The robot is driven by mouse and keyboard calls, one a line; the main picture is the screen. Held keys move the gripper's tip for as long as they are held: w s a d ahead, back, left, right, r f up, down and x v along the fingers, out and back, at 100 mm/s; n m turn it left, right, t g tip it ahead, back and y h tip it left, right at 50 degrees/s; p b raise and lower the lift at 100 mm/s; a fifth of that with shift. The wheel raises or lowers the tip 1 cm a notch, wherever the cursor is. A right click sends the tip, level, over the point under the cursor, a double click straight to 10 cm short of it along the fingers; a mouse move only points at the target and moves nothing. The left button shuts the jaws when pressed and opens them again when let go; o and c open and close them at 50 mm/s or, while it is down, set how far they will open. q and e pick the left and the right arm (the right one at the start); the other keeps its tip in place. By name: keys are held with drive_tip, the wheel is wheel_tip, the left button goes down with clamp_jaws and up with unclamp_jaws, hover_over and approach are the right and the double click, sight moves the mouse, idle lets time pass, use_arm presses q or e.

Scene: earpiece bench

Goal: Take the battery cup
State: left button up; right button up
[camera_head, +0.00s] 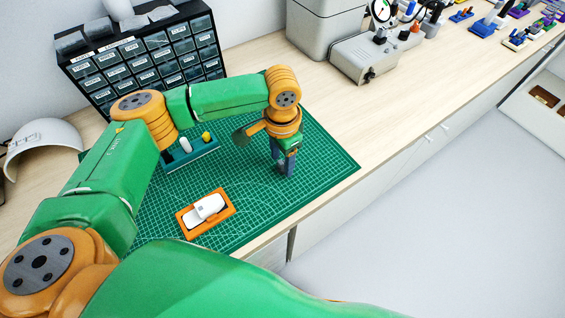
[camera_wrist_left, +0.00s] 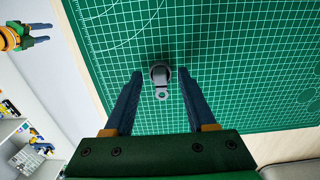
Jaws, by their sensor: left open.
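The battery cup (camera_wrist_left: 160,75) is a small dark grey cup with a light ring tab. It stands on the green mat in the left wrist view. My left gripper (camera_wrist_left: 160,74) is open and points down, with one finger on each side of the cup and a gap to each. In the head view my left gripper (camera_head: 286,170) is low over the mat's right part and hides the cup. My right gripper (camera_wrist_left: 40,33) shows small at the upper left of the left wrist view, its two fingers apart and empty.
The green cutting mat (camera_head: 325,170) is mostly clear. An orange holder (camera_head: 184,224) with a white device (camera_head: 208,207) lies front left. A teal rack (camera_head: 192,160) stands behind it. A drawer cabinet (camera_head: 145,60) and grey machine (camera_head: 365,55) stand at the back.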

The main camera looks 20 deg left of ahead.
use_arm(q)
drive_tip(key=shift+w+f, duration=0.1)
drive_tip(key=shift+w, duration=0.15)
drive_tip(key=c, duration=0.3)
drive_tip(key=shift+s, duration=0.15)
drive_tip(key=c, duration=0.4)
drive_tip(key=shift+s+d+r, duration=0.1)
drive_tip(key=shift+s+r, duration=0.1)
clamp_jaws()
use_arm(e)
drive_tip(key=shift+w, duration=0.25)
use_arm(q)
drive_tip(key=shift+w, duration=0.15)
